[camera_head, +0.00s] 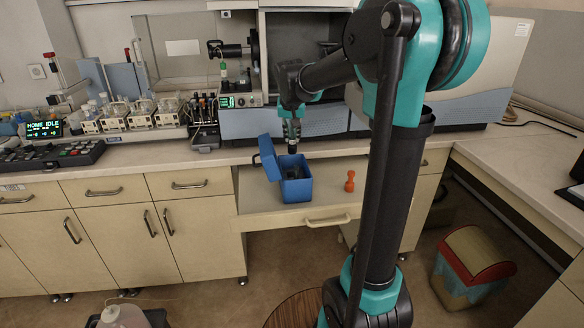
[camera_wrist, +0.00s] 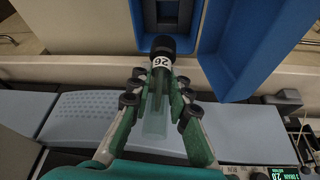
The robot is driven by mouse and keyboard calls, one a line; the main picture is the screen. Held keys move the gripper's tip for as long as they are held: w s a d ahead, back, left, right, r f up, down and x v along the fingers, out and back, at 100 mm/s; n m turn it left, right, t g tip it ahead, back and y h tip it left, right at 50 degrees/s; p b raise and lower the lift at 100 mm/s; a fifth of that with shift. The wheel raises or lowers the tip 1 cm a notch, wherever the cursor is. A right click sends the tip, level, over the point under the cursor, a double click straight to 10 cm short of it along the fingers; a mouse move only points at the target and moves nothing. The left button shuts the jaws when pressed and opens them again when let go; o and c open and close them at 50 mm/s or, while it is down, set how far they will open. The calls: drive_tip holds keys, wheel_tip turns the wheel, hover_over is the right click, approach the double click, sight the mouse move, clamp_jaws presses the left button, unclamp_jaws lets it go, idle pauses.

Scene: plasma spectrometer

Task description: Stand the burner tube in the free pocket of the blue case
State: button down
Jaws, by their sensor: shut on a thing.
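My gripper (camera_head: 291,122) points down above the blue case (camera_head: 296,194). In the wrist view my gripper (camera_wrist: 160,88) is shut on the burner tube (camera_wrist: 155,123), which has a clear body and a black end with a white band reading "26". The tube's dark end (camera_head: 292,149) points down over the case opening and appears to be just above it. The case stands open on a pulled-out board, its lid (camera_head: 268,157) raised on the left. In the wrist view, the case (camera_wrist: 205,25) shows a dark interior beyond the tube's end. The pockets are mostly hidden.
A small orange-red object (camera_head: 350,182) stands right of the case on the pulled-out board (camera_head: 262,216). The spectrometer (camera_head: 245,122) stands on the bench behind. Bottles and racks (camera_head: 130,117) fill the bench to the left. The board's front is clear.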

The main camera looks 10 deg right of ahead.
sight(291, 144)
wheel_tip(291, 144, down, 12)
drive_tip(key=shift+f, duration=0.2)
idle(0.4)
drive_tip(key=c, duration=1.4)
unclamp_jaws()
drive_tip(key=shift+f, duration=0.1)
drive_tip(key=shift+c, duration=0.2)
drive_tip(key=v, duration=1.2)
drive_tip(key=shift+s, duration=0.15)
